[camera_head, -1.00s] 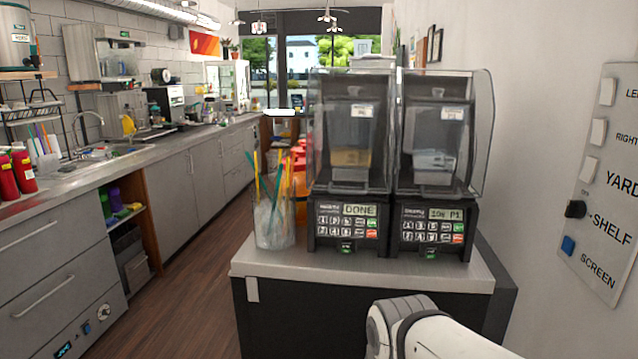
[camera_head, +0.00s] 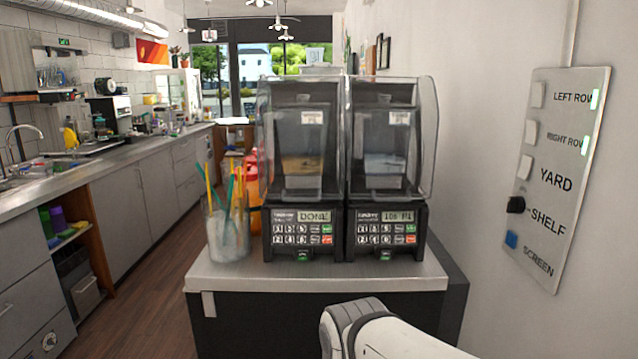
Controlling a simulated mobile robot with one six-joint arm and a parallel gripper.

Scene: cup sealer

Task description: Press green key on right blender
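The right blender (camera_head: 388,170) stands on the counter under a clear cover. Its display (camera_head: 393,215) reads about "10s P1". The small green key (camera_head: 410,228) is at the right of its keypad, just above a red key (camera_head: 410,239). The left blender (camera_head: 303,170) stands close beside it and its display (camera_head: 314,216) reads "DONE". A white link of my arm shows at the bottom, in front of the counter. My gripper is out of view.
The counter (camera_head: 230,279) has a bare front strip. A clear cup of coloured straws (camera_head: 228,235) stands left of the blenders. A labelled switch panel (camera_head: 545,200) is on the right wall. Wooden floor (camera_head: 150,290) is open at left.

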